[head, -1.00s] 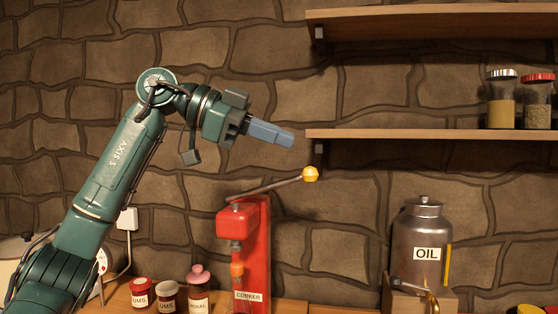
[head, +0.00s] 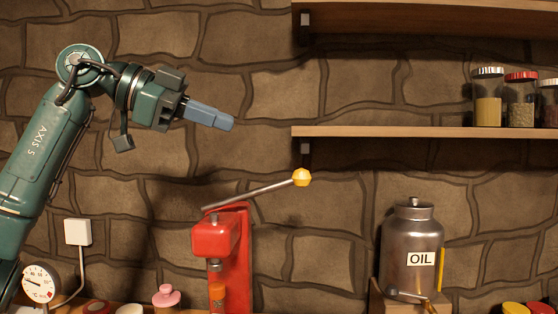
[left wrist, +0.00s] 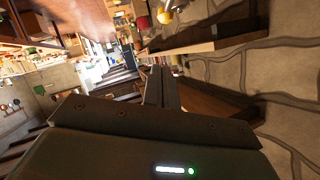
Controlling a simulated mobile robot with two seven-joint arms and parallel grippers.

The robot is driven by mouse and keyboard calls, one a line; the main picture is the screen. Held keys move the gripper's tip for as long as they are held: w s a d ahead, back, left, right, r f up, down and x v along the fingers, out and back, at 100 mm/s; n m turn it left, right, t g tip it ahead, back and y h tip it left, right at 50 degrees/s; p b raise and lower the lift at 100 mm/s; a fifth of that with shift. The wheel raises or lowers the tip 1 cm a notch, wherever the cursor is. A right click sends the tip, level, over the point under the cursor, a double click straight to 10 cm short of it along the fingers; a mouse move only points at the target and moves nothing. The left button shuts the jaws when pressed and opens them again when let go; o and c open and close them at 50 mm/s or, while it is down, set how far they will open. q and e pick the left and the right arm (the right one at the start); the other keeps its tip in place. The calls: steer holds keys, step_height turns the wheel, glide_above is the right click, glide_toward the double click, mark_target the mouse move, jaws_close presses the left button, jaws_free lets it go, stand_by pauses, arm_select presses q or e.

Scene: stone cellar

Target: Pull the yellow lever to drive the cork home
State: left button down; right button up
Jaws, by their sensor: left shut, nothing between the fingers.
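The red corker (head: 217,238) stands against the stone wall, its lower part cut off by the bottom edge. Its grey lever (head: 250,194) slants up to the right and ends in a yellow knob (head: 302,177). An orange-brown piece (head: 217,293) shows under the corker's head; I cannot tell whether it is the cork. My left gripper (head: 228,122) is shut and empty. It is up and left of the knob, clearly apart from it, pointing right and slightly down. Its closed fingers also show in the left wrist view (left wrist: 160,86). My right gripper is not in view.
A wooden shelf (head: 400,132) with jars (head: 488,97) juts out at the right, above the knob. A metal oil can (head: 411,245) stands lower right. A dial (head: 39,283) and a pink-topped jar (head: 166,296) are lower left. The wall between gripper and shelf is clear.

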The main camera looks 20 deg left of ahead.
mark_target(253, 191)
arm_select(q)
steer(key=a+f+x, duration=0.1)
steer(key=f+x, duration=0.1)
steer(key=x, duration=1.1)
steer(key=shift+w+a+p, duration=0.2)
steer(key=shift+w+p, duration=0.05)
steer(key=shift+p, duration=0.1)
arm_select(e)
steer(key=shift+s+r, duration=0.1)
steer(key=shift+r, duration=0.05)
arm_select(q)
steer(key=shift+f, duration=0.2)
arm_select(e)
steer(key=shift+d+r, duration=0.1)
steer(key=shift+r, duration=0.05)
